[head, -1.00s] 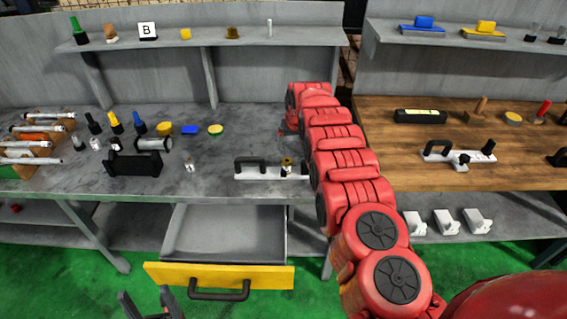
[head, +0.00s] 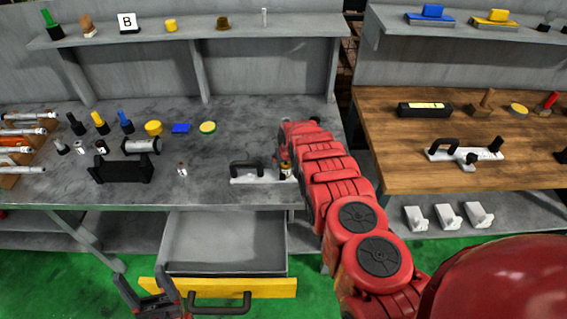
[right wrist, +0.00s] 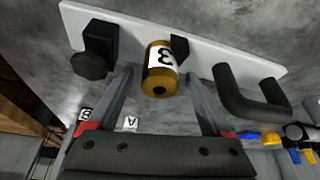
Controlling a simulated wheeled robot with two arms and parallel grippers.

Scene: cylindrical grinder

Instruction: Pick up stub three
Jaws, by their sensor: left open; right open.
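Stub three (right wrist: 161,68) is a short brass cylinder with a white label bearing a 3. In the right wrist view it is at the white plate of a fixture (right wrist: 215,52), between a black knob and a small black piece. My right gripper (right wrist: 158,82) is open, with one finger on each side of the stub; I cannot tell whether they touch it. In the head view the stub (head: 285,168) shows at the fixture's right end, and my right arm hides most of that gripper. My left gripper (head: 152,303) is open and empty, low in front of the drawer.
The fixture's black handle (right wrist: 255,95) rises beside the stub. An open drawer (head: 225,240) with a yellow front juts out below the bench. A black cradle (head: 121,168) and a small labelled stub (head: 182,169) stand to the left. Bare bench lies behind the fixture.

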